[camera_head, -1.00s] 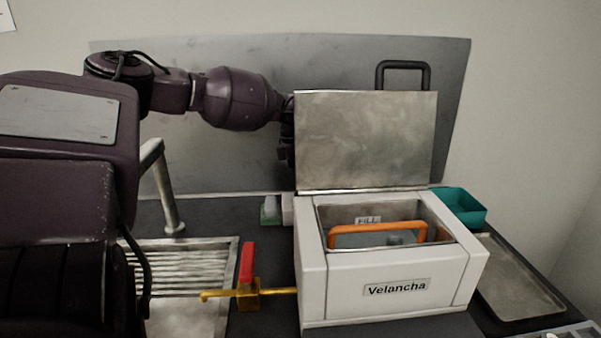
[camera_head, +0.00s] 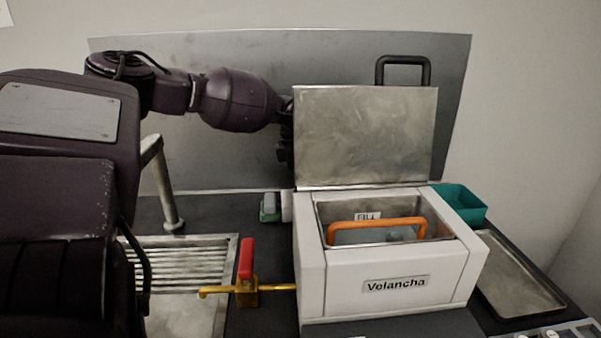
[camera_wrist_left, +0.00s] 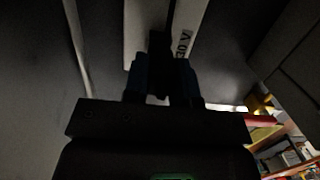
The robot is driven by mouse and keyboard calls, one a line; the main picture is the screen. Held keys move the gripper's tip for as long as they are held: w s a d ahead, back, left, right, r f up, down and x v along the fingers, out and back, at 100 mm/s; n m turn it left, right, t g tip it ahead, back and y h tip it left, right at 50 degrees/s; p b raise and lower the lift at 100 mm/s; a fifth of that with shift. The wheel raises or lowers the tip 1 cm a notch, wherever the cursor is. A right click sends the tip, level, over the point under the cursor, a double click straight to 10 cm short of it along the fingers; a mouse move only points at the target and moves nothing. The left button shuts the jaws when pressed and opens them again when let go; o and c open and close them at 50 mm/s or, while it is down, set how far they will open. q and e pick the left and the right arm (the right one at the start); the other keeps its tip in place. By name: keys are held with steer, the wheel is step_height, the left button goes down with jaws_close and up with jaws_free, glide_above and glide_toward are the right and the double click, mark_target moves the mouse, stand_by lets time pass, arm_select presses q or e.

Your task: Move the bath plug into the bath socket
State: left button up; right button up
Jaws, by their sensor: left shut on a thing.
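In the left wrist view my left gripper (camera_wrist_left: 160,68) has its two blue fingers shut on a small dark piece (camera_wrist_left: 158,47), which looks like the bath plug. The picture is too dark to show its shape well. A pale panel with a partly visible printed label (camera_wrist_left: 184,42) lies just beyond it. In the head view the left arm reaches behind the raised lid (camera_head: 365,135) of the white bath (camera_head: 385,290), and the lid hides the fingers and plug. I cannot make out the bath socket for certain. My right gripper is in neither view.
An orange handle (camera_head: 375,226) spans the bath's opening. A brass tap with a red lever (camera_head: 246,262) projects from its left side. A small green-and-grey object (camera_head: 269,208) stands behind left. A teal bin (camera_head: 460,203) and metal tray (camera_head: 520,280) are at right.

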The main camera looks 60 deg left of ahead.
arm_select(q)
steer(key=shift+f, duration=0.85)
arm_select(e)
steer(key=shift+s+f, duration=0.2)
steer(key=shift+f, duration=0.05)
arm_select(q)
steer(key=o, duration=1)
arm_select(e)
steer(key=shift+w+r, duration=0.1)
arm_select(q)
step_height(320, 180, up, 3)
steer(key=shift+s+a+r+p, duration=0.1)
steer(key=shift+s+r+p, duration=0.05)
steer(key=shift+p, duration=0.25)
steer(key=r, duration=0.2)
steer(key=r+p, duration=0.1)
steer(key=r, duration=0.1)
steer(key=s+r, duration=0.1)
steer(key=r, duration=0.1)
steer(key=shift+a, duration=0.2)
steer(key=shift+s+r+p, duration=0.1)
steer(key=shift+r+p, duration=0.25)
steer(key=shift+r, duration=0.4)
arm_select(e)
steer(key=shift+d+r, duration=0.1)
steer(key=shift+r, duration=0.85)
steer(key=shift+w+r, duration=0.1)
